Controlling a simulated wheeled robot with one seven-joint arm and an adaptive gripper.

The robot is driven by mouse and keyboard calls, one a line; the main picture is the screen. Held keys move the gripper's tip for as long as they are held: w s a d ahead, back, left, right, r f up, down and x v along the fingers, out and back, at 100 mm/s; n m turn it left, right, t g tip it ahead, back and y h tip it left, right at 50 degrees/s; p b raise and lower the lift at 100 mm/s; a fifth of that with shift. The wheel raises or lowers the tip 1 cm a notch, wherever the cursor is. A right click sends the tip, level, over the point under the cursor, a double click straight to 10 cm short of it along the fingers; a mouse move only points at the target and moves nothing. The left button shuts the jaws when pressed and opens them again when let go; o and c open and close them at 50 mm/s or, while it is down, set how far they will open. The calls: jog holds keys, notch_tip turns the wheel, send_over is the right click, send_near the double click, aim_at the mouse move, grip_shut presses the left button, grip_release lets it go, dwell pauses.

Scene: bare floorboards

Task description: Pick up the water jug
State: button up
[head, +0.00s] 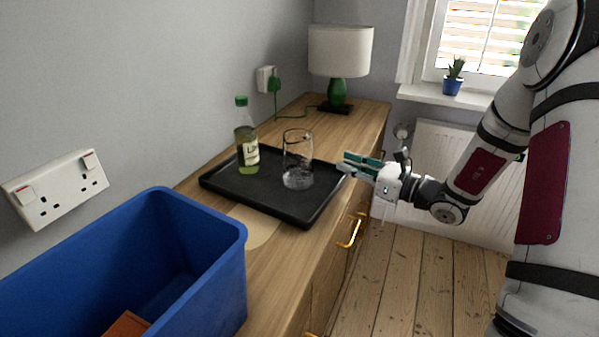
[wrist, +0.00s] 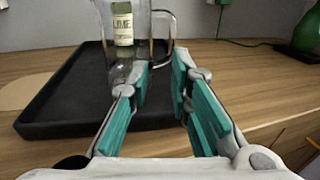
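The water jug (head: 298,162) is clear glass and stands upright on the black tray (head: 215,187), right of the bottle. It also shows in the wrist view (wrist: 148,45), ahead of the fingers and a little left, with its lower part partly hidden by the left finger. Its handle appears on its right side there. My gripper (head: 344,164) is just right of the tray in the head view. In the wrist view my gripper (wrist: 162,82) has its green-padded fingers apart, with nothing between them. It appears apart from the jug.
A green-capped bottle (head: 246,140) stands on the tray close behind the jug. A blue bin (head: 215,270) is at the near left. A lamp (head: 338,55) stands at the dresser's far end. The dresser top between tray and lamp is mostly clear.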

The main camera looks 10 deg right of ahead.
jog(key=shift+w+d+f+m+t, duration=0.3)
jog(key=shift+d+f, duration=0.1)
jog(key=shift+f, duration=0.05)
jog(key=shift+w+a, duration=0.1)
jog(key=shift+w, duration=0.2)
jog(key=b+x, duration=0.2)
jog(key=x, duration=1.1)
jog(key=shift+w+d, duration=0.1)
jog(key=shift+d, duration=0.15)
grip_shut()
jog(key=shift+r, duration=0.1)
